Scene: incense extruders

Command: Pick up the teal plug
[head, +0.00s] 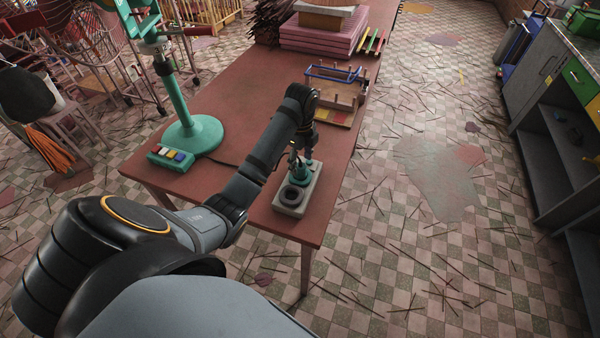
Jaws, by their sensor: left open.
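The teal plug (301,169) stands at the far end of a small grey block (291,210) near the front right edge of the red table. A dark ring-shaped hole (291,195) shows in the near end of the block. My left gripper (301,160) points down right over the plug, with its fingers open and close around the plug's top. The gripper and wrist hide part of the plug, and I cannot tell whether the fingers touch it. My right gripper is not in view.
A teal stand (187,135) with a round base and a control box (171,158) with coloured buttons stand on the left of the table. A wooden rack (335,90) with a blue handle and pink stacked slabs (318,35) lie behind. The table's front right corner is clear.

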